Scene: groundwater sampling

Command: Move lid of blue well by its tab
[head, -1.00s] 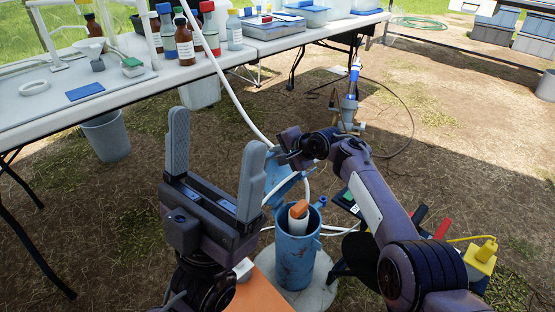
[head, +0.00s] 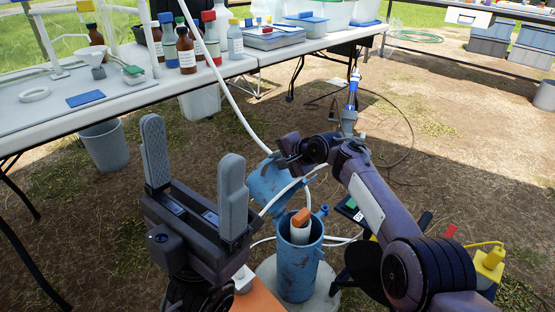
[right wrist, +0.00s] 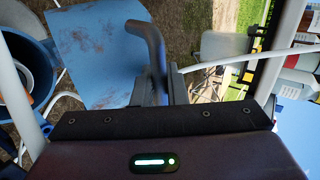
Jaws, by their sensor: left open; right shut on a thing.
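The blue well (head: 297,272) is an upright, rust-marked pipe with an open top. A white pipe with an orange cap (head: 301,217) stands inside it. The blue lid (head: 268,187) is tilted up, behind and left of the well's mouth. It also shows in the right wrist view (right wrist: 100,50), with a bent blue tab (right wrist: 150,42) at its edge. My right gripper (head: 284,160) is at the lid's upper edge, shut on the tab; its fingers are partly hidden. My left gripper (head: 193,190) is open and empty, left of the well.
White tubing loops around the well. A yellow case (head: 489,262) is at the right. A grey bucket (head: 104,146) stands under the table. Bare ground lies beyond the well.

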